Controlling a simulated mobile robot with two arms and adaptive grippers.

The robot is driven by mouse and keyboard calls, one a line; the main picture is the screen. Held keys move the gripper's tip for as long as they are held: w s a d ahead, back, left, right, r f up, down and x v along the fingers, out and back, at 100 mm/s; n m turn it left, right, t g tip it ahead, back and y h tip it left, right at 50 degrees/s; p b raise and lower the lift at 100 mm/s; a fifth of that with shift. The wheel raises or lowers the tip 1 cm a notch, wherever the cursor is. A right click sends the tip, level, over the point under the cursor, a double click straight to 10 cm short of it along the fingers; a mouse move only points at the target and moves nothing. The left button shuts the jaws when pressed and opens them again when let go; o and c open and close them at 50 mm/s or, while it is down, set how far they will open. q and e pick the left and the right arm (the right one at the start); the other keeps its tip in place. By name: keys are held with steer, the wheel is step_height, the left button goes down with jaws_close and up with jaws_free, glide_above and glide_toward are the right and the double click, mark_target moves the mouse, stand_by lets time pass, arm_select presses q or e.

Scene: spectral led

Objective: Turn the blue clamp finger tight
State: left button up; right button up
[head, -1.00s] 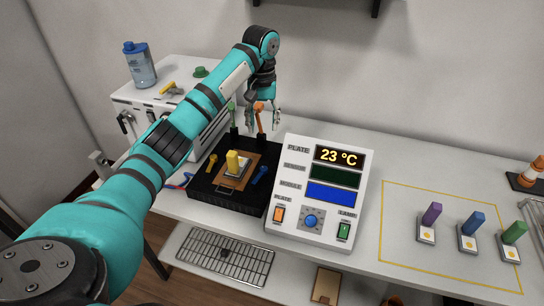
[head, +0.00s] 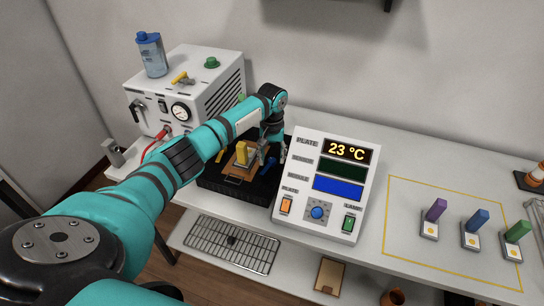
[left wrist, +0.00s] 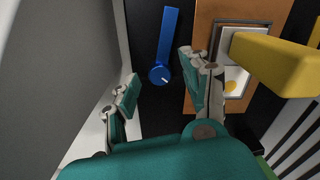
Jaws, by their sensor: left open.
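The blue clamp finger (head: 271,161) lies on the black fixture (head: 257,192), to the right of the copper plate (head: 233,174), partly hidden by my gripper in the head view. In the left wrist view the clamp (left wrist: 167,38) is a flat blue bar with a round hub bearing a white mark. The bar points away from my gripper, alongside the plate. My left gripper (head: 271,152) is open above it. In the left wrist view its fingers (left wrist: 158,68) are spread either side of the hub, and I see no contact. My right gripper is not in view.
A yellow block (head: 241,152) stands on the plate, close to my right-hand finger in the left wrist view. A control panel (head: 357,222) reading 23 °C stands right of the fixture. A white machine (head: 188,98) with a gauge stands behind left.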

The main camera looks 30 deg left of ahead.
arm_select(q)
steer(key=shift+f, duration=0.45)
steer(key=shift+c, duration=0.3)
jaws_close()
